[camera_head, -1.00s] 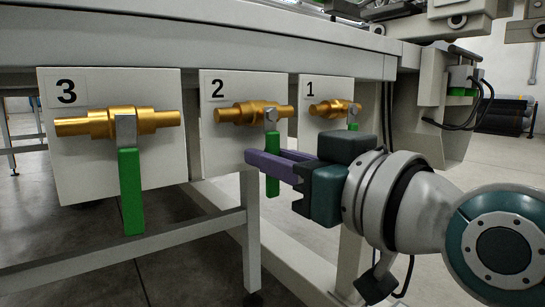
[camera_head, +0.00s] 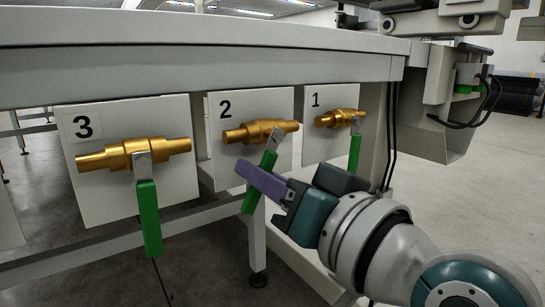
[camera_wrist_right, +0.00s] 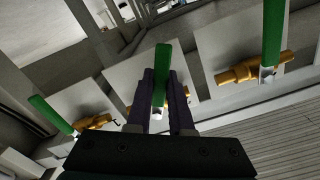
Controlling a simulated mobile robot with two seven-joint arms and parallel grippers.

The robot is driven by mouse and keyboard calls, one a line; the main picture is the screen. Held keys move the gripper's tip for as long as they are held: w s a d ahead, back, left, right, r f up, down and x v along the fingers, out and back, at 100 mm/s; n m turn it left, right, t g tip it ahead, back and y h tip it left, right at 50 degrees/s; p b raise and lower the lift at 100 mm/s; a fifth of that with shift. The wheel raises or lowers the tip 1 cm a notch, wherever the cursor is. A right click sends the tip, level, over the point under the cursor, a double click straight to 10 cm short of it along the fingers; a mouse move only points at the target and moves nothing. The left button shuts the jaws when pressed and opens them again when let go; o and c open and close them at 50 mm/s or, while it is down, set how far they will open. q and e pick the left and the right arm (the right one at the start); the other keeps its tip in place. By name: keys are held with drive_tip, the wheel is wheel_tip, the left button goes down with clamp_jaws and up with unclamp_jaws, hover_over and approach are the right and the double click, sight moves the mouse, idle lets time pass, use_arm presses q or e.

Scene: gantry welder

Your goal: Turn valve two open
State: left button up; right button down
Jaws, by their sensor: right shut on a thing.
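Valve two is a brass body (camera_head: 260,131) on the white plate marked 2 (camera_head: 225,168), with a green handle (camera_head: 252,199) that hangs down and tilts, its lower end toward the left. My right gripper (camera_head: 256,182), with purple fingers, comes from the lower right and is shut on this handle. In the right wrist view the green handle (camera_wrist_right: 161,72) stands between the two fingers (camera_wrist_right: 160,95). The fingers hide part of the handle. My left gripper is not in view.
Valve three (camera_head: 134,154) with its green handle (camera_head: 149,218) is at the left. Valve one (camera_head: 339,118) with its green handle (camera_head: 354,152) is at the right, close to my right gripper. A grey beam (camera_head: 200,68) runs above the plates.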

drive_tip(key=shift+s+a+r+m+p, duration=0.1)
drive_tip(key=shift+a+r+m+p, duration=0.15)
drive_tip(key=shift+m, duration=0.25)
drive_tip(key=shift+f, duration=0.1)
drive_tip(key=c, duration=0.8)
unclamp_jaws()
drive_tip(key=shift+s+d, duration=0.1)
drive_tip(key=p+v, duration=0.3)
drive_tip(key=v, duration=0.6)
drive_tip(key=shift+s+d, duration=0.2)
drive_tip(key=shift+s, duration=0.1)
